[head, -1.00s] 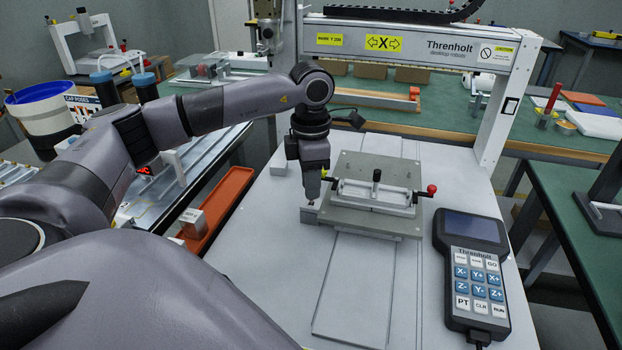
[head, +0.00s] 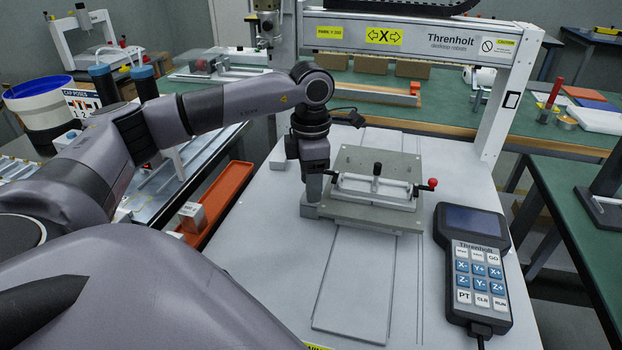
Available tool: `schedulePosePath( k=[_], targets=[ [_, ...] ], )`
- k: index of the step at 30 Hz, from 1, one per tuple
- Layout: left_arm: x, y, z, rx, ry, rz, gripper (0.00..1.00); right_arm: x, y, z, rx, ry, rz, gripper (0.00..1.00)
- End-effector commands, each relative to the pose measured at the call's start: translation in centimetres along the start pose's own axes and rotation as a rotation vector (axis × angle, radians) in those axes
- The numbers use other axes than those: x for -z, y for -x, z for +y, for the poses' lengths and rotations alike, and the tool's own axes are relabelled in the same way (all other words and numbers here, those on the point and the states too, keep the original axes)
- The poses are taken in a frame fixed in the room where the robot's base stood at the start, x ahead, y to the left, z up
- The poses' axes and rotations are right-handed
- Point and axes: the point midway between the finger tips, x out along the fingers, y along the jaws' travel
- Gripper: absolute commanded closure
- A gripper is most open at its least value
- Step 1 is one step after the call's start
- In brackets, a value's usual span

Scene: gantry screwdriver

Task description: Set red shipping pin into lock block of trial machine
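The trial machine is the white gantry robot marked Threnholt (head: 455,47), with a pale bed (head: 270,235). On the bed lies a grey plate (head: 345,210) carrying a clamp fixture (head: 375,190) with a black knob and a red-ended lever (head: 431,184). A small grey block (head: 310,212), possibly the lock block, sits at the plate's left edge. My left gripper (head: 314,195) points down right over this block, close to or touching it. Its fingers and anything between them are hidden or too small to tell. I cannot make out the red shipping pin. My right gripper is out of view.
A teach pendant (head: 470,262) lies on the bed at front right. An orange tray (head: 217,205) is left of the bed. A red upright rod (head: 553,93) stands on the green back bench. The front middle of the bed is clear.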

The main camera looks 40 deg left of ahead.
Motion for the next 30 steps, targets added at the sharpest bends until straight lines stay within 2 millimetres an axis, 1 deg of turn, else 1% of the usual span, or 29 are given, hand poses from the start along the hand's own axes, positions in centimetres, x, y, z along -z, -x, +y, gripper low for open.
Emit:
schedulePosePath(
  k=[5,7,11,15,19,23,30],
  targets=[
    [0.0,0.1,0.0,0.0,0.0,0.0,0.48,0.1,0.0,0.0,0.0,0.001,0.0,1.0],
    [0.0,0.6,0.0,-0.001,0.0,-0.001,0.48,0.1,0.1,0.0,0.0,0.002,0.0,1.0],
    [-0.1,2.5,0.0,-0.001,0.0,-0.002,0.48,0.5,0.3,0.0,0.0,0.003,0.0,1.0],
    [-0.1,4.9,0.0,-0.001,0.0,-0.003,0.48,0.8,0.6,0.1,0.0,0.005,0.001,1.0],
    [0.0,6.5,0.0,-0.001,0.0,-0.002,0.48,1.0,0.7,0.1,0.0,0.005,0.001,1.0],
    [0.0,7.1,0.0,0.0,0.0,0.0,0.48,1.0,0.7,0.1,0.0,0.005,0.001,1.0],
    [0.0,7.2,0.0,0.001,0.0,0.0,0.48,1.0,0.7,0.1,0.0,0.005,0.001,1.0]
  ],
)
